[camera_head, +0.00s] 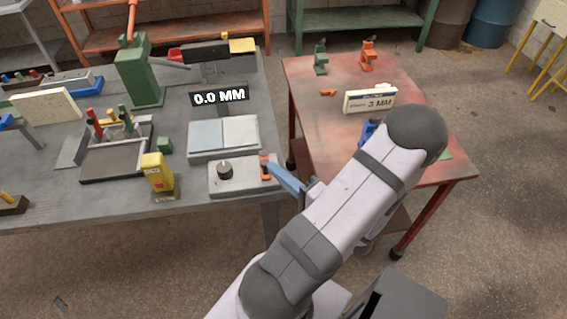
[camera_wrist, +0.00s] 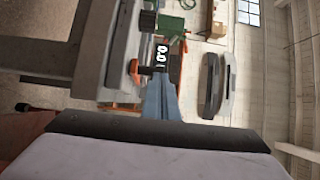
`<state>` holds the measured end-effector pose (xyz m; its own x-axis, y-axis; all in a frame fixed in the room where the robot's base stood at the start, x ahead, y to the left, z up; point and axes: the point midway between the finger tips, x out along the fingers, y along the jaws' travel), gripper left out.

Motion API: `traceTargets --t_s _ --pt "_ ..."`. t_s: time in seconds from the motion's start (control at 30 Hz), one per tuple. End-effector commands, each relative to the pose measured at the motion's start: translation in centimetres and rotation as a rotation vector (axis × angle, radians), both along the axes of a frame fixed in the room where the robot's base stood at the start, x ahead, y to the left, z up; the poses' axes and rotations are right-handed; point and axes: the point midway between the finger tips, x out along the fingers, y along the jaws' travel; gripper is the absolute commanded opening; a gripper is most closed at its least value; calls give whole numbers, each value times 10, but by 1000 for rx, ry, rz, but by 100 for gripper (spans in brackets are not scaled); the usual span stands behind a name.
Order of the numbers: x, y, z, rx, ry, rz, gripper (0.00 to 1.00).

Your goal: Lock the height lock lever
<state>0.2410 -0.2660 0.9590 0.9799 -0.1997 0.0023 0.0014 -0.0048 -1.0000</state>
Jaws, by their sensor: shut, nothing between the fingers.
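A small orange lever (camera_head: 264,166), which looks like the height lock lever, stands at the right end of a low grey block (camera_head: 238,187) with a black knob (camera_head: 225,171). In the wrist view an orange part (camera_wrist: 135,73), likely the same lever, shows just left of my fingertips. My gripper (camera_head: 269,167) has light blue fingers, shut and empty, with the tips close to the lever's right side. In the wrist view the shut fingers (camera_wrist: 161,80) point up the picture. I cannot tell whether they touch the lever.
A display reading 0.0 MM (camera_head: 219,97) stands behind a grey plate (camera_head: 224,133). A yellow device (camera_head: 157,173) stands left of the lever's block. A green press (camera_head: 138,72) is farther back. A red table (camera_head: 420,135) with a 3 MM sign (camera_head: 370,99) is at right.

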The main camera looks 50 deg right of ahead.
Motion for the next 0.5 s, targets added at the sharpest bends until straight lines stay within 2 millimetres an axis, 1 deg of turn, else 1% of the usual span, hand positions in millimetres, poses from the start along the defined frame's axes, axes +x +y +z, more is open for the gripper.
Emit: traceTargets --t_s 0.03,0.5 --pt "8 15 8 17 -19 31 0" --pt "10 17 5 15 -18 -8 0"
